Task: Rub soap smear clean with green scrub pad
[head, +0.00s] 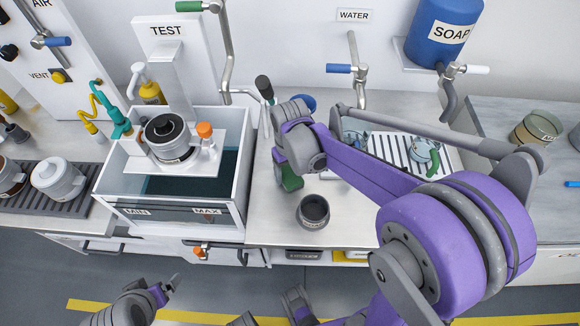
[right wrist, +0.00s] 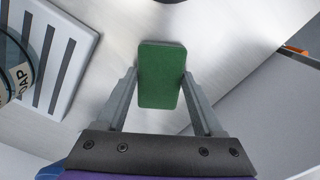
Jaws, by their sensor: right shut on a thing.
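The green scrub pad (right wrist: 160,75) is held between the two fingers of my right gripper (right wrist: 160,88), over the bare metal worktop in the right wrist view. In the head view the pad (head: 291,179) shows below the right wrist, just above or on the worktop (head: 345,215); I cannot tell whether it touches. My right gripper is shut on it, its fingers mostly hidden by the wrist in the head view. I cannot make out a soap smear in either view. My left gripper (head: 168,287) is low at the left, away from the worktop, its jaw state unclear.
A dark cup (head: 313,211) stands close in front of the pad. A white-walled water tank (head: 222,210) is to the left. A slotted drain rack (head: 385,148) with jars is to the right, partly behind my arm. Taps and a blue soap tank (head: 438,30) are behind.

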